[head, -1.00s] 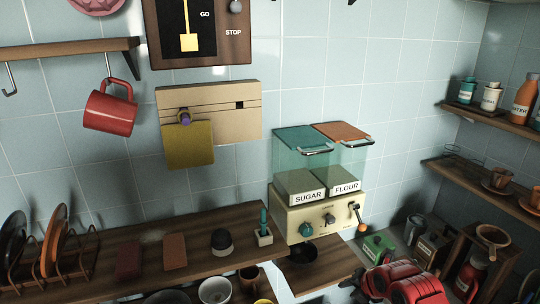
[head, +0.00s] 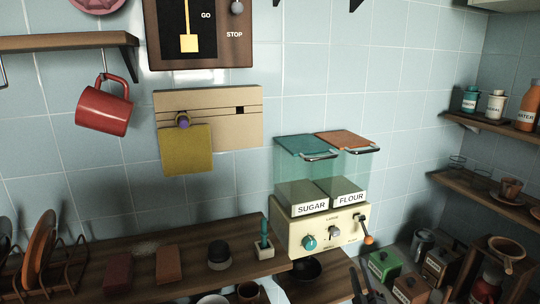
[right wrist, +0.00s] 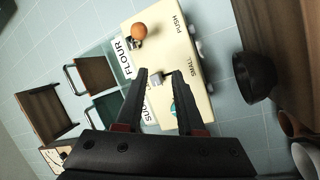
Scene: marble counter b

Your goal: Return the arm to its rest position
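My right gripper (head: 358,268) shows at the bottom edge of the head view, only its dark fingers in sight, in front of and below the cream dispenser. In the right wrist view my right gripper (right wrist: 160,73) has its two fingers apart with nothing held between them. The dispenser (right wrist: 190,55) lies beyond the fingertips there, apart as far as I can tell. My left gripper and arm are in neither view.
The dispenser (head: 325,228) carries SUGAR and FLOUR bins. A dark bowl (head: 305,269) sits below it. A wooden shelf (head: 190,262) runs left. A red mug (head: 103,108) hangs from a hook. Tins (head: 384,263) and shelves (head: 490,190) stand right.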

